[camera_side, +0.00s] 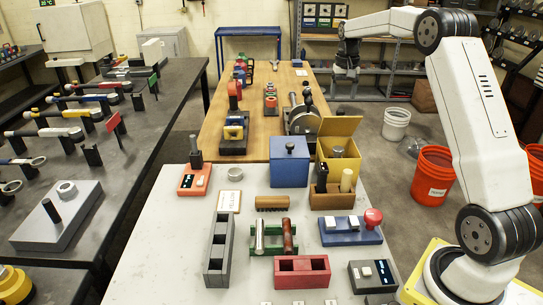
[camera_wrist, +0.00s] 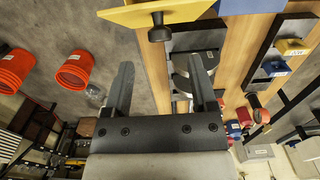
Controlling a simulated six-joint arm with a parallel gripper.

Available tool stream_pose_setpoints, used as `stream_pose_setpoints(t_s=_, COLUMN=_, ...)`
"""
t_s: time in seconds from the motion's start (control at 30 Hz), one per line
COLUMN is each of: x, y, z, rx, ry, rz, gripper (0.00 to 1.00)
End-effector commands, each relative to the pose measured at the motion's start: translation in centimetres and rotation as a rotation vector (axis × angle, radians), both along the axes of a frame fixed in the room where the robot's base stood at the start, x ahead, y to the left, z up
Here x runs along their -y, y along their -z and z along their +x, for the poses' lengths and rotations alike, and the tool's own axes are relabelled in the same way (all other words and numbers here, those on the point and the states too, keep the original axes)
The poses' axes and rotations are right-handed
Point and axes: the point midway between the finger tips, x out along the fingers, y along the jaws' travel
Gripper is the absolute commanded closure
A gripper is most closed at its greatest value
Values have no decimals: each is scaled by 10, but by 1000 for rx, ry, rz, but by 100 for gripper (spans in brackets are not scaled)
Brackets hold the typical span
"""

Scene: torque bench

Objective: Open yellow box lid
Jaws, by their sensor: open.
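The yellow box (camera_side: 338,165) stands at the far right of the grey table in the side view. Its yellow lid (camera_side: 340,126) appears raised and tilted up at the back, above the box's opening. In the wrist view the lid (camera_wrist: 150,12) crosses the top edge with its dark knob (camera_wrist: 159,30) sticking out, ahead of the fingers and apart from them. My gripper (camera_side: 345,72) is open and empty, above and well behind the box in the side view. Both fingers (camera_wrist: 160,80) show spread in the wrist view. Most of the box is outside the wrist view.
A blue box (camera_side: 289,163) with a dark knob stands just left of the yellow box. A brown tray (camera_side: 333,198) with upright cylinders is in front. A blue button panel (camera_side: 350,234) is nearer. A wooden bench (camera_side: 255,120) with tools lies behind. Red buckets (camera_side: 433,175) stand on the floor at right.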

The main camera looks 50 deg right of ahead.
Motion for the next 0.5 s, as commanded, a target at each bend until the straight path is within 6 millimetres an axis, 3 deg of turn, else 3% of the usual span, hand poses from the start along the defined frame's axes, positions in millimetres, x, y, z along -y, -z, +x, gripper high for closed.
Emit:
stream_pose_setpoints(t_s=0.3, x=0, y=40, z=0, rx=-2, ry=0, rz=2, gripper=26)
stream_pose_setpoints(t_s=0.5, x=0, y=54, z=0, rx=-1, ry=0, rz=1, gripper=26)
